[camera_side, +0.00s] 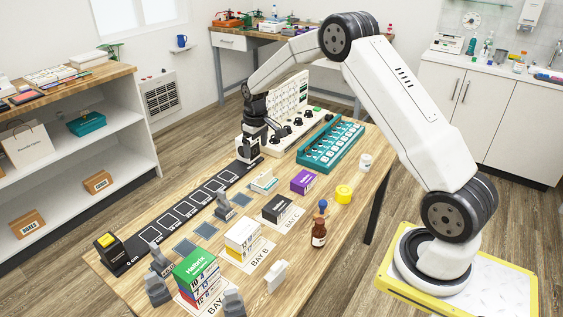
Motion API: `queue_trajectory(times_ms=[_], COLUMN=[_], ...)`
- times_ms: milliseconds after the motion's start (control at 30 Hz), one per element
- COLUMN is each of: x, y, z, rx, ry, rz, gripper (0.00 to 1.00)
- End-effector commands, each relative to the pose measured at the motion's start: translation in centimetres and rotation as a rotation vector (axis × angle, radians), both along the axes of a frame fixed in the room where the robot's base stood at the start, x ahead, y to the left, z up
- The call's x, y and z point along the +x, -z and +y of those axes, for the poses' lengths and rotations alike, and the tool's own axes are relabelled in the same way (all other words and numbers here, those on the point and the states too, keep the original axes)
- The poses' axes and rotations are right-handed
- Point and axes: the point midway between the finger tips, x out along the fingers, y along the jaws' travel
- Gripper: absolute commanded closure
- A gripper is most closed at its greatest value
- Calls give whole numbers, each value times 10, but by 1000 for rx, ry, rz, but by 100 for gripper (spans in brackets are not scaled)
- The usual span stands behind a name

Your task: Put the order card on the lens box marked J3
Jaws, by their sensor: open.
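My gripper (249,157) points down, open, over the far end of the black strip with white square outlines (178,216). I cannot tell if anything lies between its fingers. Several small boxes stand on the table: a green box on top of a stack (196,266) at BAY A, a white and yellow stack (243,233) at BAY B, a black box (277,208) at BAY C, a purple box (303,181) and a white and teal box (264,182). The mark J3 is too small to read on any of them. I cannot make out the order card.
A teal tray (309,157) with many small compartments lies at the back right. A brown dropper bottle (319,233), a yellow round item (343,194) and a white jar (366,160) stand near the right edge. Grey stands (157,291) flank BAY A.

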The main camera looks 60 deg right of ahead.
Motion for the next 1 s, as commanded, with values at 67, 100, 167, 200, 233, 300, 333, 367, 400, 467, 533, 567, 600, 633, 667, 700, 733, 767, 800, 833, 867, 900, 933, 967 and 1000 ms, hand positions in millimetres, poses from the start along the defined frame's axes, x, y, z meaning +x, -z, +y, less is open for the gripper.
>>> queue_trajectory(times_ms=[67,100,167,200,233,300,333,367,400,467,533,567,600,633,667,700,733,767,800,833,867,900,933,967,1000], x=[-11,-17,-27,-34,-39,-52,-58,-64,-73,-87,-103,-111,-121,-128,-136,-147,-155,-163,-174,-182,-190,-200,-207,-213,-221], y=[-10,-14,-20,-23,-25,-30,-32,-34,-37,-40,-43,-44,-45,-46,-46,-47,-47,-48,-48,-48,-47,-47,-46,-46,-45], z=[18,26,38,46,52,65,71,77,84,94,106,111,117,121,126,131,135,139,144,148,151,155,157,159,162], rx=[-2,-3,-5,-5,-5,-6,-6,-6,-5,-5,-4,-3,-2,-1,0,1,2,3,5,6,8,10,11,12,14], ry=[-4,-3,-4,-3,-4,-4,-4,-4,-4,-4,-4,-4,-4,-4,-4,-4,-3,-4,-5,-4,-3,-4,-5,-4,-3], rz=[-13,-21,-31,-37,-43,-54,-58,-65,-70,-80,-92,-98,-104,-110,-113,-121,-125,-131,-138,-142,-146,-152,-156,-159,-164], gripper=[0,0,0,0,0,0,0,0,0,0,0,0,0,0,0,0,0,0,0,0,0,0,0,0,0])
